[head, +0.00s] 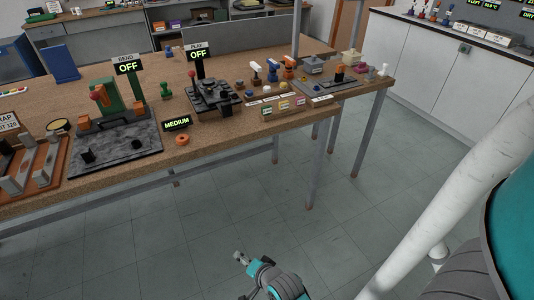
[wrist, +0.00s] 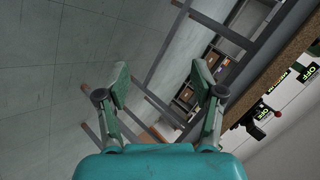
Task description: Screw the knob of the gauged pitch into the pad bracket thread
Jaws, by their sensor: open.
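My gripper (head: 241,258) is low over the floor in front of the workbench, away from everything on it. In the wrist view my gripper (wrist: 160,84) is open, with nothing between its fingers. Several upright knob-like pieces stand on the bench, among them a white-topped one (head: 255,74), a blue one (head: 272,71) and an orange one (head: 289,67). A sign reading MEDIUM (head: 177,123) stands near the front edge. I cannot tell which piece is the knob of the gauged pitch, nor which fixture holds the pad bracket thread.
The workbench (head: 230,148) crosses the view, with an orange ring (head: 182,140) near its front edge. Two fixtures, a dark slab (head: 120,150) and a black device (head: 214,100), bear OFF signs. Bench legs (head: 318,165) stand below. The floor (head: 400,170) is clear at centre right.

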